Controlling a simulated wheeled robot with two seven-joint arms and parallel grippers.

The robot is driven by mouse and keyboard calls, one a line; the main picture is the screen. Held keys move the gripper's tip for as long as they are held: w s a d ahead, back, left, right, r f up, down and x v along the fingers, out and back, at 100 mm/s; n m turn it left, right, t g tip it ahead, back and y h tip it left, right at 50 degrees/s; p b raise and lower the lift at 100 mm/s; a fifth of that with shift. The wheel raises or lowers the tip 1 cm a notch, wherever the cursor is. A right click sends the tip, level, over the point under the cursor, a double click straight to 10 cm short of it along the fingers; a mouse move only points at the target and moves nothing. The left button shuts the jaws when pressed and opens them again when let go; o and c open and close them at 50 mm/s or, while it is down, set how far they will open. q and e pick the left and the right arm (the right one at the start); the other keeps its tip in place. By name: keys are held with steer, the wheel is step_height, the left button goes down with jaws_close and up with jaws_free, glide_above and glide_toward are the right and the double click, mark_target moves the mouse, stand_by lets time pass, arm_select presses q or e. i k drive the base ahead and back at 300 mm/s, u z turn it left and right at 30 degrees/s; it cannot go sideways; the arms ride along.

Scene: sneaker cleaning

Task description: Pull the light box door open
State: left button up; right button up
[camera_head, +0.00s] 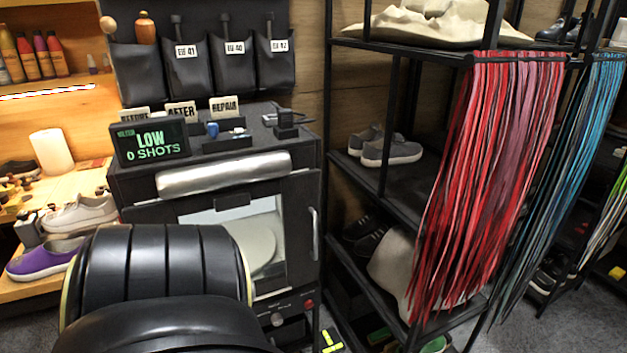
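The light box (135,190) is a black cabinet against the wall. Its door (298,215) is at the front and looks shut. A vertical silver handle (316,235) is on the door's right edge. Through the door's window, a pale round platform (262,250) shows in a white interior. A large black ribbed arm part, which looks like mine, covers the lower left of the door and the front of the box. Neither gripper can be made out in the view.
A screen (150,142) reading "LOW 0 SHOTS" stands on the box. A black shelf rack (395,178) with shoes and hanging red laces (490,180) stands to the right, close to the handle side. At left, shoes, including a purple one (45,260), rest on a wooden bench.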

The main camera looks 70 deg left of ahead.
mark_target(300, 192)
steer(key=u, duration=1.4)
steer(key=k, duration=0.35)
steer(key=u, duration=1.1)
steer(key=i, duration=0.5)
